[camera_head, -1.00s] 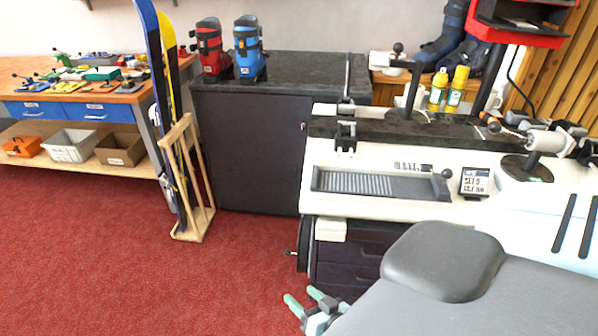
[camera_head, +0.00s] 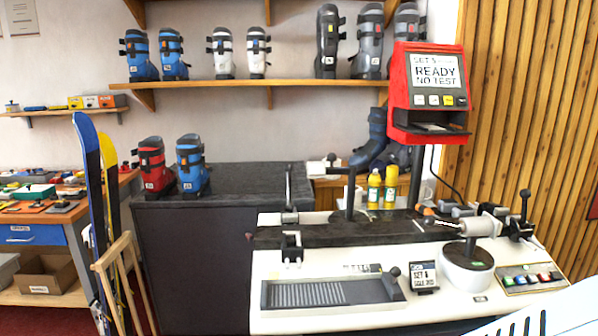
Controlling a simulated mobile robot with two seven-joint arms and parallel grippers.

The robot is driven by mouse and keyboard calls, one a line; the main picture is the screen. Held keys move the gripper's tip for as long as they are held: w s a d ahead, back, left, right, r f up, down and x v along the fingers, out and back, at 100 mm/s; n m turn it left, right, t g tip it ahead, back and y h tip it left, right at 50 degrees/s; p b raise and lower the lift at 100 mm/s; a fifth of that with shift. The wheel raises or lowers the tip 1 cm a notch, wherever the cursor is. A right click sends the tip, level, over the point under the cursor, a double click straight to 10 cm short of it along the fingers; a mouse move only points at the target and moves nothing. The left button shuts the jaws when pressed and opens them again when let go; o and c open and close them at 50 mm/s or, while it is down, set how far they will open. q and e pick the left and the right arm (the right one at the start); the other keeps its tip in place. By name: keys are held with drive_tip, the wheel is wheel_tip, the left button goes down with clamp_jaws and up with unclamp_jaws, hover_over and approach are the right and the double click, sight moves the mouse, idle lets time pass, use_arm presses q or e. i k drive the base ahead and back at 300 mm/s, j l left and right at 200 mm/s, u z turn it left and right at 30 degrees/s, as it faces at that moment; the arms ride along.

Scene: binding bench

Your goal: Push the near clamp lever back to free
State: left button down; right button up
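The white binding bench (camera_head: 350,318) stands in the lower middle, with a dark bar (camera_head: 330,236) along its top. A clamp with an upright lever (camera_head: 289,190) stands at the bar's left end, its black jaw (camera_head: 291,247) on the front side. Further along, a second post carries a lever with a round black knob (camera_head: 332,157). A black-knobbed lever (camera_head: 524,198) stands upright at the bench's right end. I cannot tell which one is the near clamp lever. Neither gripper is in view.
A red display box (camera_head: 428,92) reading "READY NO TEST" stands above the bench. A grooved tray with a black handle (camera_head: 391,275), a small sign (camera_head: 423,276) and a button panel (camera_head: 532,279) are on the bench. A dark cabinet (camera_head: 195,265) and skis (camera_head: 92,200) are left.

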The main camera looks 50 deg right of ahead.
sight(289, 168)
drive_tip(key=z, duration=1.4)
drive_tip(key=i+z, duration=0.1)
drive_tip(key=z, duration=0.5)
drive_tip(key=i+j, duration=0.15)
drive_tip(key=i, duration=0.2)
drive_tip(key=i+j, duration=0.15)
drive_tip(key=i, duration=0.25)
drive_tip(key=i+j, duration=0.15)
drive_tip(key=i, duration=0.2)
